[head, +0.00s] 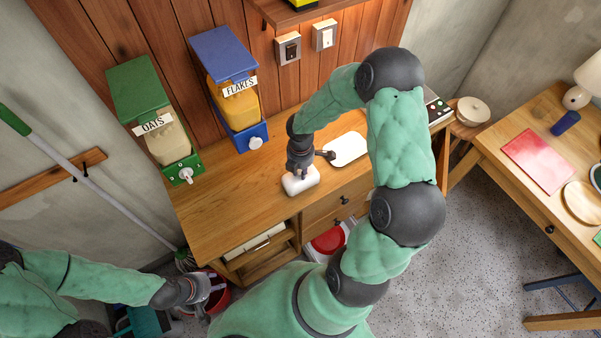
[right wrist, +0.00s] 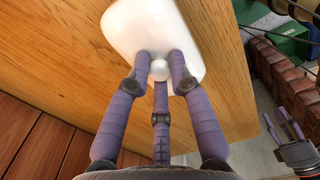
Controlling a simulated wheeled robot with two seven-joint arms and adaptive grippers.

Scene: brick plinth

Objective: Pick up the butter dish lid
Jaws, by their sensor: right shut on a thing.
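The white butter dish lid (head: 301,181) is near the front edge of the wooden counter, below my right gripper (head: 300,170). In the right wrist view the lid (right wrist: 143,27) is a smooth white rounded block with a round knob (right wrist: 160,70). The fingers of my right gripper (right wrist: 160,75) are closed around this knob. Whether the lid touches the counter is hard to tell. My left gripper (head: 212,287) is low at the left, off the counter, with its fingers apart and empty; it also shows in the right wrist view (right wrist: 283,124).
A flat white piece (head: 348,149) lies on the counter (head: 225,204) behind the lid, partly hidden by my right arm. An oats dispenser (head: 150,115) and a flakes dispenser (head: 232,90) stand at the back left. A table (head: 535,160) stands to the right.

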